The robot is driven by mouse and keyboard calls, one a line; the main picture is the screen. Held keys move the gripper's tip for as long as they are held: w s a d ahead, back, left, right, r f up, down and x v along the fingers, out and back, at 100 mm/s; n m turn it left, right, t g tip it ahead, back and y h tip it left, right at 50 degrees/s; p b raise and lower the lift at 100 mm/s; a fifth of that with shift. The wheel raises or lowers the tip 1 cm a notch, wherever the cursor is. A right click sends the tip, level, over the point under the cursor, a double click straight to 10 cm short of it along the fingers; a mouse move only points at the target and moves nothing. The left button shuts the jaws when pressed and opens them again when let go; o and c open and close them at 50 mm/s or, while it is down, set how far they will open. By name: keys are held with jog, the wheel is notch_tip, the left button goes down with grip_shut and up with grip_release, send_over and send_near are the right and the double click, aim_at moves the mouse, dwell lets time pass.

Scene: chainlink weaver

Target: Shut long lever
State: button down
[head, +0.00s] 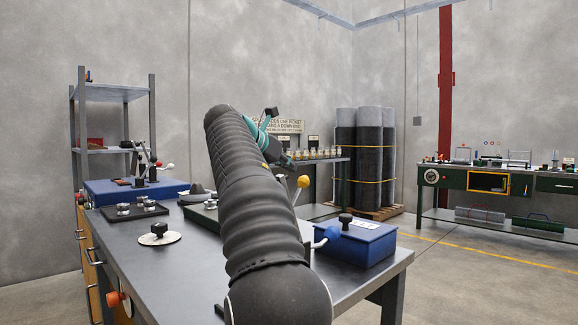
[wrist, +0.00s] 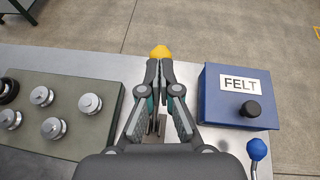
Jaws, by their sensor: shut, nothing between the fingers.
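A lever with a yellow ball knob (head: 303,181) stands tilted on the workbench, just right of my arm in the head view. In the wrist view the yellow knob (wrist: 160,51) shows just beyond my fingertips. My gripper (wrist: 158,66) is shut with nothing between its fingers. Whether the fingertips touch the knob I cannot tell. A metal bracket or slot (wrist: 158,126) shows between the finger linkages, and most of the lever's shaft is hidden behind the gripper. In the head view my gripper (head: 287,160) is partly hidden behind my arm.
A blue FELT box (wrist: 238,96) with a black knob and a blue-ball lever (wrist: 257,149) stands right of the gripper. A green tray (wrist: 62,112) with several metal spools lies left.

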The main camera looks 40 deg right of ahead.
jog(key=v, duration=1.2)
jog(key=shift+s, duration=0.15)
